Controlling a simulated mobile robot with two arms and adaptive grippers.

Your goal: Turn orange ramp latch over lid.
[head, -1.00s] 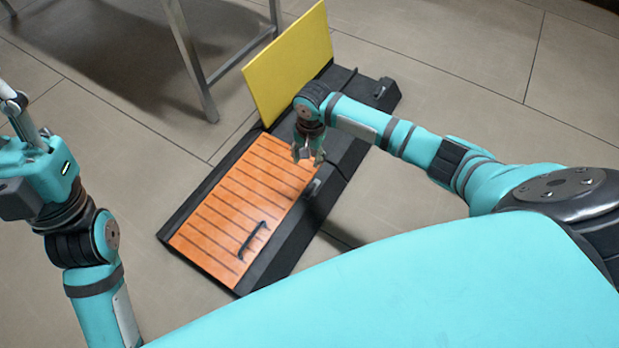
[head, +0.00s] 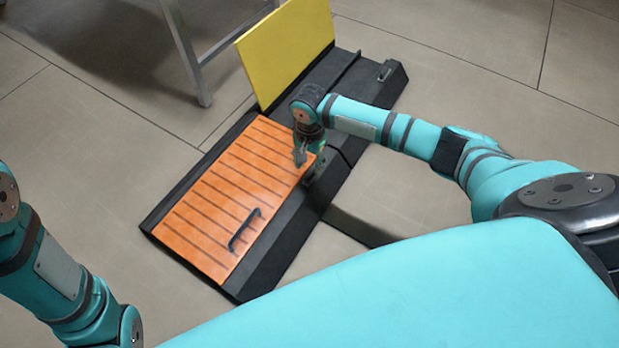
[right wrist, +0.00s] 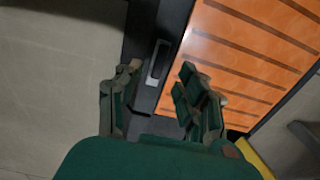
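The orange ramp lid (head: 215,190) lies closed in a long black frame on the floor. Its small grey latch (right wrist: 158,62) sits on the black frame beside the lid's edge, lengthwise along that edge and apart from the orange surface. In the head view the latch is mostly hidden by my right gripper (head: 303,160). The right gripper is open and points down above the latch. In the right wrist view its fingers (right wrist: 160,98) are spread, with the latch seen in the gap beyond their tips. I see no contact. My left gripper is out of view.
A yellow lid (head: 288,55) stands raised at the frame's far part, close to my right gripper. Another latch (head: 385,71) sits at the frame's far right. A dark handle (head: 245,229) is on the orange lid. A metal-legged table (head: 185,50) stands behind. The right floor is clear.

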